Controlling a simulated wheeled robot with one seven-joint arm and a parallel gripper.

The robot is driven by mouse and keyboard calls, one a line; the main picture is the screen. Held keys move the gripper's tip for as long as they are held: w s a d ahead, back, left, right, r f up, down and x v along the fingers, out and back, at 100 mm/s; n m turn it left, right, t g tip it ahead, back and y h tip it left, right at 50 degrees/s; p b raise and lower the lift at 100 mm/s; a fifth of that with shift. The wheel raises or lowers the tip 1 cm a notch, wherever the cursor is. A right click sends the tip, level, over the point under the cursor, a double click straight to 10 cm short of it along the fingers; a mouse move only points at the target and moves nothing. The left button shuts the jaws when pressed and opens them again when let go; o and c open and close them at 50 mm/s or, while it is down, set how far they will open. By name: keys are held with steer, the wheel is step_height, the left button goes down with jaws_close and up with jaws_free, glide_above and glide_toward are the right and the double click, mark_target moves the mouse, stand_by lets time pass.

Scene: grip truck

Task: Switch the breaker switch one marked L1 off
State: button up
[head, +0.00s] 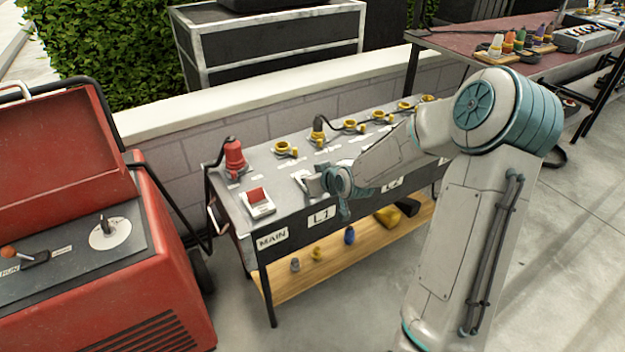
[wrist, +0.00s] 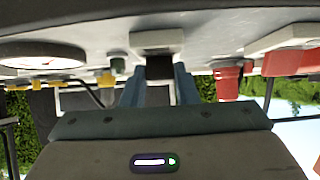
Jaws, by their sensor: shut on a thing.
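The L1 breaker switch is a dark block (wrist: 160,68) on a pale plate (wrist: 157,40) in the wrist view, which looks upside down. In the head view its pale plate (head: 300,178) sits behind the L1 label (head: 321,216), and my gripper hides most of it. My gripper (head: 316,184) is at this switch. In the wrist view its two blue-grey fingers (wrist: 158,80) stand either side of the dark block, shut on it. Whether the switch is on or off cannot be told.
A red MAIN switch (head: 258,198) sits left of my gripper, with a red plug (head: 235,157) behind it. Several yellow sockets (head: 351,125) line the panel's back edge. A red generator (head: 160,270) stands at left. A wooden shelf (head: 285,287) below holds small items.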

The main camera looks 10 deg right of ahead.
stand_by(0.3)
steer(key=shift+f, duration=0.1)
steer(key=o, duration=1)
steer(key=p+v, duration=0.6)
steer(key=v, duration=0.8)
steer(key=shift+f, duration=0.25)
steer(key=shift+s, duration=0.1)
